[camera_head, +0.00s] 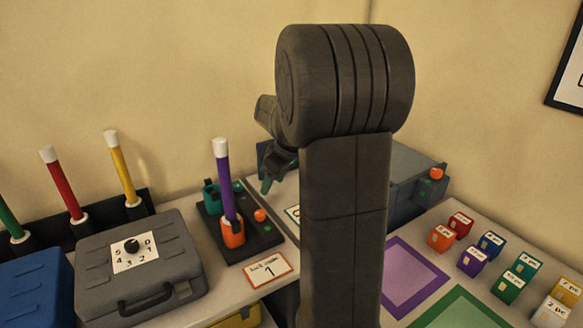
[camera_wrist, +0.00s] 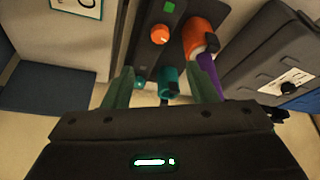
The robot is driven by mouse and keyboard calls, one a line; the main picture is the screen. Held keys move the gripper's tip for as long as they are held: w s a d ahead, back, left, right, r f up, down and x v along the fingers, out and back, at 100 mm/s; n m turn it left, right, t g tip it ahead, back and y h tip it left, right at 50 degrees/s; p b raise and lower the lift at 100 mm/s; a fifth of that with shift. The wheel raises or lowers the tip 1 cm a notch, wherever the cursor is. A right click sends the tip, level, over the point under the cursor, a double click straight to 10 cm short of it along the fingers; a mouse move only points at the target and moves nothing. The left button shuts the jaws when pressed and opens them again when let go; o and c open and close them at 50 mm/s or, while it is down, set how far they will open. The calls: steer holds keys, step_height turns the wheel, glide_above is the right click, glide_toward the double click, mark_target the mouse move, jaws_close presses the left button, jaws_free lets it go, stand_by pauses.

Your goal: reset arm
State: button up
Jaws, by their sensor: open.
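My arm rises through the middle of the head view and bends toward the back. My gripper (camera_wrist: 160,76) is open, with its two green fingers apart in the wrist view. I see nothing held between them. In the head view it is partly hidden behind my arm, beside the dark base plate (camera_head: 258,246). That plate also shows ahead of the fingers in the wrist view (camera_wrist: 151,52). An empty-looking teal holder (camera_head: 211,194) and an orange holder (camera_head: 232,233) stand on it. A purple stick with a white top (camera_head: 224,180) stands upright in the orange holder.
A grey case with a dial (camera_head: 140,272) and a blue case (camera_head: 37,292) sit at left. Red (camera_head: 62,185) and yellow (camera_head: 122,170) sticks stand behind. Small coloured blocks (camera_head: 473,260) and purple (camera_head: 418,279) and green (camera_head: 465,312) squares lie at right. A grey box (camera_head: 408,200) stands behind my arm.

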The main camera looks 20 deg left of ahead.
mark_target(260, 213)
steer(key=x, duration=1.3)
steer(key=shift+a+f+p, duration=0.2)
steer(key=shift+f+p, duration=0.15)
steer(key=shift+r, duration=0.15)
